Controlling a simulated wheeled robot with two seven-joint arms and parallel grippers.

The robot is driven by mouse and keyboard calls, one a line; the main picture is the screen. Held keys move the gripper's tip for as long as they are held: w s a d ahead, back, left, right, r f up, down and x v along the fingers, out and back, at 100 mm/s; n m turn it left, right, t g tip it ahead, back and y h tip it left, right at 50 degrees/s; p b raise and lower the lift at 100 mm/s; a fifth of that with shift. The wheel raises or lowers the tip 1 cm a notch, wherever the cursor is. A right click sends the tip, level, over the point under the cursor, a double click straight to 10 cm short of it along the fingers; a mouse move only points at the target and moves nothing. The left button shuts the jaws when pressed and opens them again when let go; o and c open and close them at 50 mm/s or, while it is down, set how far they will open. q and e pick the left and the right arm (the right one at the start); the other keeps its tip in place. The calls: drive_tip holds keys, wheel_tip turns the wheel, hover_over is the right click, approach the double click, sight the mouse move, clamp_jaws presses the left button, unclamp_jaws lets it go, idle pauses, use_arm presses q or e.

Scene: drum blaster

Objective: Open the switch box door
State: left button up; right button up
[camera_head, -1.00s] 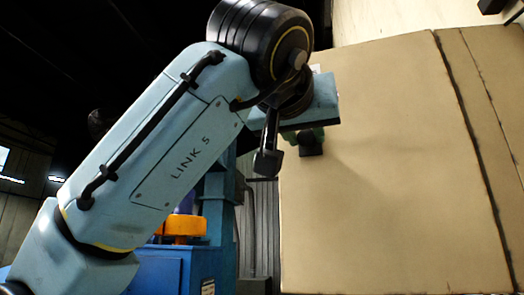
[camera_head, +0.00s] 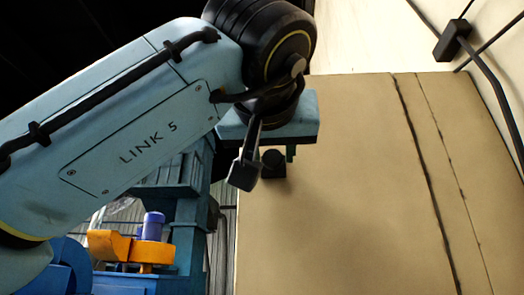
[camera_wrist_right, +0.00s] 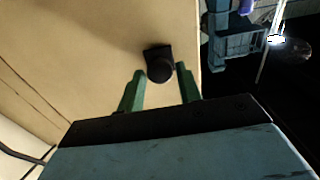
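The tan switch box door (camera_head: 340,190) fills the right half of the head view, its face flat with a dark seam on the right. A black knob (camera_head: 273,163) sticks out near its upper left edge. My right gripper (camera_head: 281,155) is at the knob, its fingers partly hidden by my wrist. In the right wrist view the two green fingers of the right gripper (camera_wrist_right: 161,74) are apart, with the black knob (camera_wrist_right: 159,67) between and just beyond their tips. I cannot tell whether they touch it. My left gripper is not in view.
A dark pipe and black fitting (camera_head: 453,40) run along the pale wall above and right of the box. Blue machinery (camera_head: 185,215) with an orange part (camera_head: 130,248) stands left, behind my arm.

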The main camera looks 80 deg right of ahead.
drive_tip(key=shift+o, duration=1.4)
wheel_tip(320, 180, up, 10)
drive_tip(key=p, duration=0.2)
drive_tip(key=shift+c, duration=0.3)
